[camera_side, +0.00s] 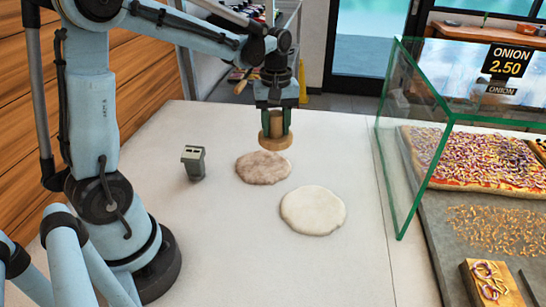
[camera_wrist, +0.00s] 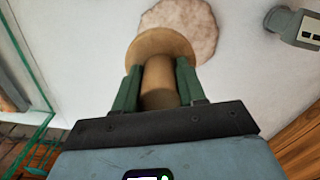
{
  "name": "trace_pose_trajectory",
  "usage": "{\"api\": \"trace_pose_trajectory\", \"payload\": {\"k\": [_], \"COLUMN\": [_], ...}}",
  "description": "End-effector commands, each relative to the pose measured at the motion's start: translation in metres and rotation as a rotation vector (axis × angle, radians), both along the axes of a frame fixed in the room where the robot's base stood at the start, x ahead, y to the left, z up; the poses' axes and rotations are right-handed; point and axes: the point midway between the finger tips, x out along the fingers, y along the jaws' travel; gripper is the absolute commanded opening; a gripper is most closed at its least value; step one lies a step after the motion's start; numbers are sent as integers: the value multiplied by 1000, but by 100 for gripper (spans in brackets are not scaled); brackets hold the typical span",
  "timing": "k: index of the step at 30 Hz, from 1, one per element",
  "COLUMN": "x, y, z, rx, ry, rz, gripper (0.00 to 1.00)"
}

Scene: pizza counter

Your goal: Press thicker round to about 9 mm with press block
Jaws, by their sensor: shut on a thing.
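My gripper (camera_side: 276,122) is shut on the handle of the wooden press block (camera_side: 275,140), whose wide round base faces down. The wrist view also shows the block (camera_wrist: 160,47) between my green fingers (camera_wrist: 159,75). A browned, mottled dough round (camera_side: 261,170) lies just in front of the block in the side view. It also shows in the wrist view (camera_wrist: 190,18), partly hidden by the block's base. I cannot tell whether the block touches it. A paler, smooth dough round (camera_side: 313,211) lies apart, nearer the side camera. I cannot tell which round is thicker.
A small grey-green device (camera_side: 193,163) stands left of the browned round; the wrist view shows it too (camera_wrist: 292,24). A green-edged glass guard (camera_side: 402,150) borders the counter (camera_side: 225,255) at right, with a topped pizza (camera_side: 475,160) behind it. The front counter is clear.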

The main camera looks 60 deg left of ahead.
Motion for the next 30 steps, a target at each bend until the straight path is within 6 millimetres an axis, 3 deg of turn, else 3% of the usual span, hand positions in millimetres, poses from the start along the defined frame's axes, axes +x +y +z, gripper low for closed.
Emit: {"api": "trace_pose_trajectory", "payload": {"k": [1, 5, 8, 16, 30], "x": [0, 0, 0, 0, 1], "y": [0, 0, 7, 47, 48], "z": [0, 0, 0, 1, -42], "rx": [0, 0, 0, -3, -2], "ry": [0, 0, 0, 1, 1], "rz": [0, 0, 3, 1, -2], "gripper": [21, 3, 3, 3, 3]}}
